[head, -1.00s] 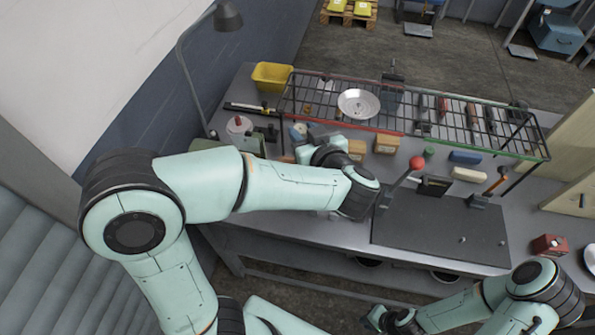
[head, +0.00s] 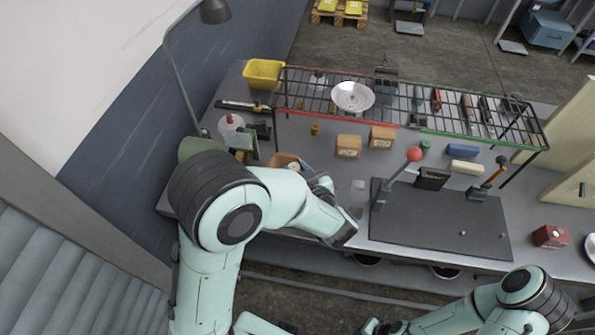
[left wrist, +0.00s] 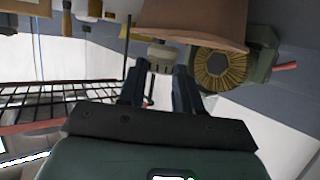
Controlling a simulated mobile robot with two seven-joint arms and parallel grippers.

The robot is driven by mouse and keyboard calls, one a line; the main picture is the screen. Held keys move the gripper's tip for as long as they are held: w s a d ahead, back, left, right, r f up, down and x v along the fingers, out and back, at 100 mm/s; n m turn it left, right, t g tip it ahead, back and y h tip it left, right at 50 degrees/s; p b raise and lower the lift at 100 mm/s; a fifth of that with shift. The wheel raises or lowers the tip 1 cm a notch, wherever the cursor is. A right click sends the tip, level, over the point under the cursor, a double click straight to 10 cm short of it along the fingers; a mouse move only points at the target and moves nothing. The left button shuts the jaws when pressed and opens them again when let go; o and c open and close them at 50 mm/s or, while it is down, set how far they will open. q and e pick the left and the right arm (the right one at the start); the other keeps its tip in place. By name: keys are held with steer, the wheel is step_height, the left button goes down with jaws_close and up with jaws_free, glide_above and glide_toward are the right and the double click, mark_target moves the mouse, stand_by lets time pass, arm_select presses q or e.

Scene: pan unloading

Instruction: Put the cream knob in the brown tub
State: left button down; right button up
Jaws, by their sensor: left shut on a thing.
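The brown tub (head: 281,160) stands on the bench at the left, partly hidden by my left arm. In the left wrist view the brown tub (left wrist: 195,22) fills the top middle, close in front of the fingers. My left gripper (left wrist: 160,74) is shut on the cream knob (left wrist: 161,54), a small ridged cylinder between the fingertips. The knob appears right beside the tub's wall; I cannot tell whether they touch.
A wire rack (head: 440,109) with a silver dish (head: 352,97) stands behind. Two wooden blocks (head: 348,146) and a brass piece (head: 315,130) lie before it. A dark plate (head: 430,225) with a red-knobbed lever (head: 414,155) is right. A green machine (left wrist: 258,65) stands beside the tub.

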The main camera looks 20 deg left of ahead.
arm_select(q)
steer(key=shift+w+r, duration=0.1)
steer(key=shift+f, duration=0.55)
steer(key=c, duration=0.8)
jaws_free()
steer(key=shift+r, duration=0.35)
steer(key=v, duration=1.2)
steer(key=shift+r, duration=0.2)
